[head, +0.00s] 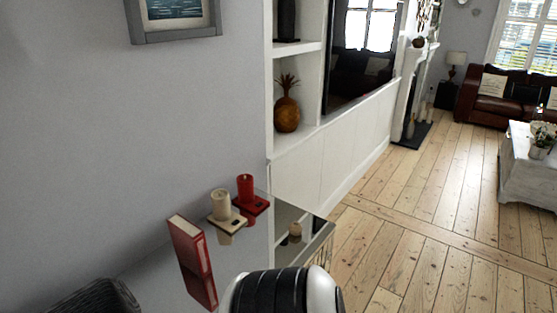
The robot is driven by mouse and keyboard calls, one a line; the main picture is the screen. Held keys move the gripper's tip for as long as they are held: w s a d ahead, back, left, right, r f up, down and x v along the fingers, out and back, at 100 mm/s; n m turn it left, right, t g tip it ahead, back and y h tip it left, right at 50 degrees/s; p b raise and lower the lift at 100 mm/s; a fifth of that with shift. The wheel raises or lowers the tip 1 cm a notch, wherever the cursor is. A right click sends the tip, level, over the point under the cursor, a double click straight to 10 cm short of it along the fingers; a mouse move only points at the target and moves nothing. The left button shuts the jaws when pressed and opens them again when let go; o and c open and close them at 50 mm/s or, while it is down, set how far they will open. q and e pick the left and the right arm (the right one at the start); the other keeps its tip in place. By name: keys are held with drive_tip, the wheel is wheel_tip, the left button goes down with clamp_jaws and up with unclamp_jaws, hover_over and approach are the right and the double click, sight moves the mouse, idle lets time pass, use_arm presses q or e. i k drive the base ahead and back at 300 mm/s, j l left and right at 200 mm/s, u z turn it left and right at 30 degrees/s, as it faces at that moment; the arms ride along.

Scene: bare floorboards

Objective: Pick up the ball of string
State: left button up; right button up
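A small tan rounded thing (295,230) sits at the right part of the glossy cabinet or table at the lower middle of the head view. It may be the ball of string, but it is too small to tell for sure. A black and white rounded part, probably of my own arm, shows at the bottom middle, below this thing and apart from it in the picture. Neither of my grippers is in view.
A red book (193,261) stands upright beside a cream candle (220,205) and a red candle (245,188) on holders. A dark textured object (94,299) is at the lower left. White built-in shelving (335,160) stands behind. Floorboards (430,230) are open to the right.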

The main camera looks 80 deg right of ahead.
sight(295, 229)
drive_tip(key=z, duration=2.85)
drive_tip(key=i+l, duration=0.35)
